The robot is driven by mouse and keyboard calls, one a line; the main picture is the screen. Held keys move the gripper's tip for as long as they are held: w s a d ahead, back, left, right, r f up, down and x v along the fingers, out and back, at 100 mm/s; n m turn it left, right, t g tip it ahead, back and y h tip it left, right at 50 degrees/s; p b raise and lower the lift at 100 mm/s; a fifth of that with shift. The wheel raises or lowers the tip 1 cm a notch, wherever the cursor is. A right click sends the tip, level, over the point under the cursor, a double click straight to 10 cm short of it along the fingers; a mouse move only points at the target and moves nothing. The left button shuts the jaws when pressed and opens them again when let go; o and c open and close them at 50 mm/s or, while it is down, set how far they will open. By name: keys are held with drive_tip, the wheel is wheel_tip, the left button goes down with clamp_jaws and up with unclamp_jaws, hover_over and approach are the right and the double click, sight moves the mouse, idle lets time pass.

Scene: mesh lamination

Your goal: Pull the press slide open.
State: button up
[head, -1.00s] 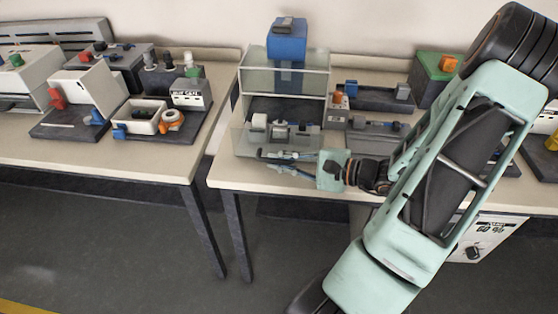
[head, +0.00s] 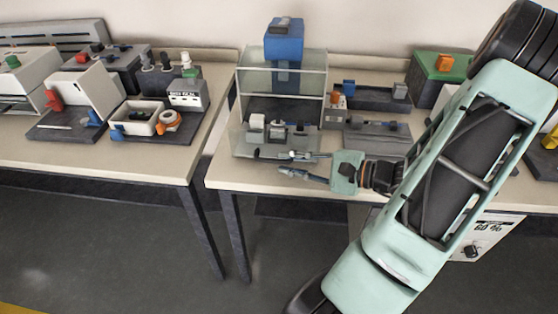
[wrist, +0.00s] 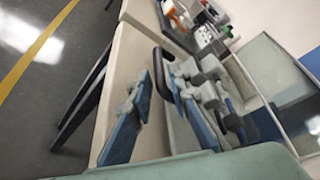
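The press (head: 285,85) stands near the left end of the right table, with a blue head above a clear-walled frame. Its slide (head: 268,143) is low inside the frame, carrying small white and grey blocks. A dark bar handle (wrist: 169,80) runs along the slide's front in the wrist view. My gripper (head: 281,163) is open at the press's front, pointing left, with its fingers clearly apart. In the wrist view the handle appears between the fingertips (wrist: 160,75); whether either finger touches it I cannot tell.
Dark fixtures (head: 378,135) and a green box (head: 432,75) stand right of the press. The left table (head: 90,160) holds several devices, across a gap. The tabletop's front strip by my gripper is bare.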

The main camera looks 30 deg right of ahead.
drive_tip(key=v, duration=0.8)
drive_tip(key=shift+s+d, duration=0.15)
